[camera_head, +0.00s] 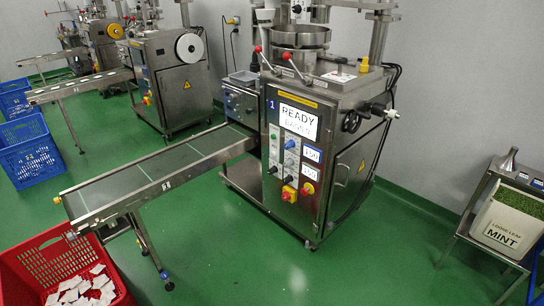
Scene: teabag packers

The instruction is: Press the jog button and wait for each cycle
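The nearest packing machine (325,150) is a steel cabinet marked 1. Its screen (298,120) reads READY with a line that looks like BAGS 0 below. The small labels are too blurred to tell which control is the jog button. Neither of my grippers shows in this view.
A conveyor (150,175) runs from the machine toward a red crate (30,262) holding white teabags. Blue crates (28,160) and other packers (172,80) stand behind at left. A MINT bin (490,238) sits on a stand at right. Green floor in front is clear.

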